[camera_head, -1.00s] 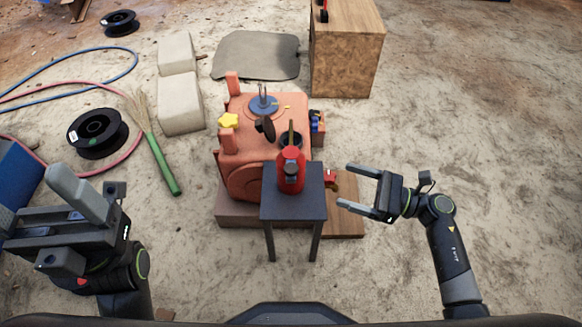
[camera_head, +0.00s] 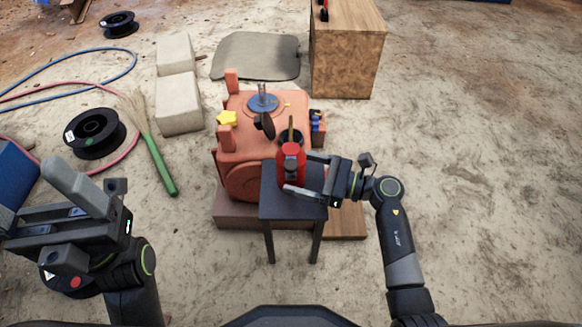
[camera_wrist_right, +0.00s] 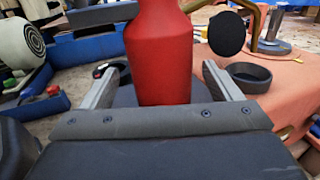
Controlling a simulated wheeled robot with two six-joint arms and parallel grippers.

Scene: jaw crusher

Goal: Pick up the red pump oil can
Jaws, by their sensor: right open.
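The red pump oil can (camera_head: 291,163) stands upright on a small dark table (camera_head: 292,206) in the head view. My right gripper (camera_head: 302,174) is open at the can, with one finger on the near side and one on the far side. In the right wrist view the red can (camera_wrist_right: 160,55) rises between the two spread fingers of my right gripper (camera_wrist_right: 160,85); its top is cut off. I cannot tell whether a finger touches it. My left gripper (camera_head: 85,220) is at the lower left, away from the table, with its fingers apart and nothing between them.
An orange machine (camera_head: 245,140) stands just behind and left of the small table. A wooden board (camera_head: 346,221) lies right of the table. A wooden cabinet (camera_head: 345,65) is at the back. A broom (camera_head: 158,165) and a black spool (camera_head: 94,133) lie left. The ground on the right is clear.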

